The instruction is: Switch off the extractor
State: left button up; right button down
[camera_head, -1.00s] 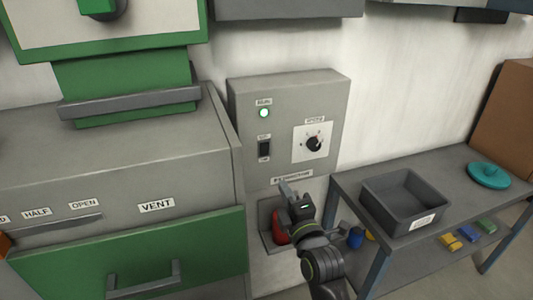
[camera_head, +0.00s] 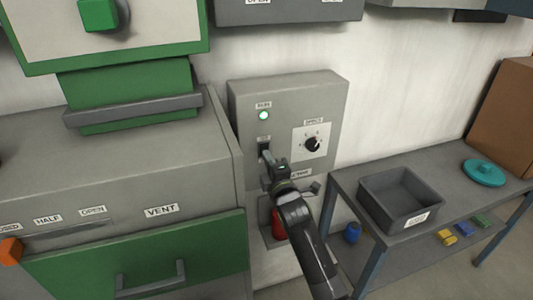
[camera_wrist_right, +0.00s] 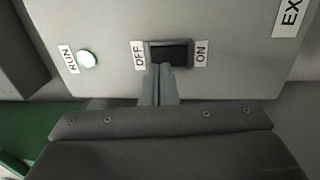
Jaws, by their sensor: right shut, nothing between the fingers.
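The grey extractor control box (camera_head: 235,95) is on the wall with a lit green RUN lamp (camera_head: 264,115). The lamp is lit in the right wrist view (camera_wrist_right: 87,59) too. The black rocker switch (camera_head: 264,146) is below the lamp and partly hidden by my gripper. In the right wrist view the switch (camera_wrist_right: 174,52) sits between an OFF label (camera_wrist_right: 139,54) on the lamp side and an ON label (camera_wrist_right: 201,53). My right gripper (camera_head: 268,154) is shut and empty, fingertips at the switch, nearer its OFF end; contact is unclear. My left gripper is not in view.
A speed dial (camera_head: 312,144) is right of the switch. A green-fronted oven with a VENT label (camera_head: 161,211) stands left. A table at right holds a grey bin (camera_head: 373,207) and a teal lid (camera_head: 484,172). A red object (camera_head: 278,225) is below the box.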

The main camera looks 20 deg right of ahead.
jog(key=shift+w+r, duration=0.1)
jog(key=shift+w, duration=0.7)
jog(key=shift+w+r, duration=0.1)
jog(key=shift+r, duration=0.15)
